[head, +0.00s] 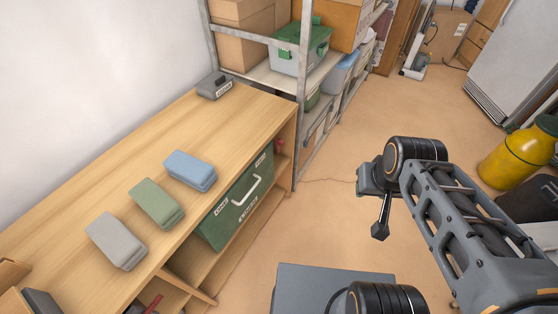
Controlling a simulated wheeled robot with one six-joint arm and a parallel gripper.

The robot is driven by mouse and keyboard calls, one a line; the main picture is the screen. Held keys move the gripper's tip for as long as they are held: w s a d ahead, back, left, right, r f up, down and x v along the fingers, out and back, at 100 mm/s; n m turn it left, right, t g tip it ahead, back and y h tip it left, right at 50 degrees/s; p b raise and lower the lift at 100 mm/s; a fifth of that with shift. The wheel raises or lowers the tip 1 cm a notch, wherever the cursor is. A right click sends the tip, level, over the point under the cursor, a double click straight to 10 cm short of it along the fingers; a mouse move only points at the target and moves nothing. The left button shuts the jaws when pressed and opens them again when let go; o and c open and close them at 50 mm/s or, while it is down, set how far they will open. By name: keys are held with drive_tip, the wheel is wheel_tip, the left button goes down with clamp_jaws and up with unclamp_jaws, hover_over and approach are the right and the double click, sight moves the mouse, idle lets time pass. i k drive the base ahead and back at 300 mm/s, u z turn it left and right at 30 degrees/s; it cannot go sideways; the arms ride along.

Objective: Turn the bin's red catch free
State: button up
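A green bin (226,220) with a white handle (247,190) and pale labels sits in the compartment under the wooden bench top. A small red piece (279,144) shows at the bin's upper right end, by the bench corner; it is too small to tell its shape or how it is turned. My gripper (380,233) hangs over the open floor to the right of the bin, well apart from it, pointing down. Its fingers look small and dark, and I cannot tell whether they are open.
Grey, green and blue cases (190,170) lie on the wooden bench (118,150), with a dark grey block (214,86) at the back. Another red part (153,302) shows low at left. A metal rack (303,60) stands behind. A yellow cylinder (515,158) stands right. Floor between is clear.

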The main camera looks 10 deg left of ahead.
sight(278, 142)
drive_tip(key=z, duration=0.05)
drive_tip(key=k, duration=0.6)
drive_tip(key=u, duration=0.95)
drive_tip(key=i, duration=1.2)
drive_tip(key=z, duration=0.65)
